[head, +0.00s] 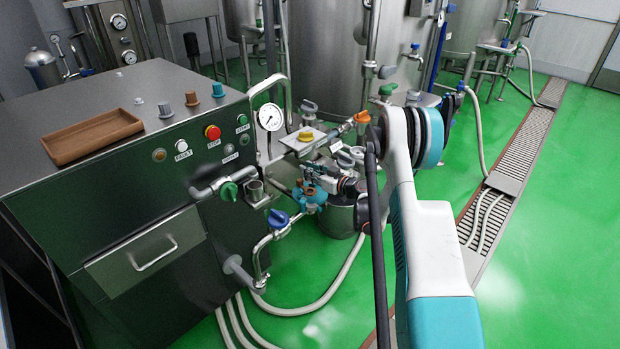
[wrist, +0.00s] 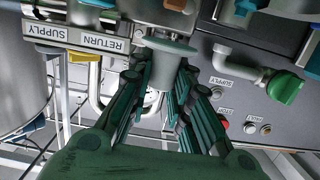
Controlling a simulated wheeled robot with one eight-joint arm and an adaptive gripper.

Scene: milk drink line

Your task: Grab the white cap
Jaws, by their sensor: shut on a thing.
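The white cap (wrist: 168,48), a pale grey-white piece with a broad flange and a narrower body, shows in the upper middle of the wrist view. My gripper (wrist: 160,82) has its dark green fingers on both sides of the narrower body and is shut on it. A fitting close beyond the flange partly overlaps it, and I cannot tell whether they touch. In the head view my gripper (head: 322,172) is among the valves right of the steel cabinet. The cap cannot be made out clearly there.
The steel cabinet (head: 90,190) carries a brown tray (head: 92,136) and several loose caps on top. A pressure gauge (head: 270,117), pipes and valves crowd the gripper. A blue-handled valve (head: 278,218) is just below left. Green floor is open at the right.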

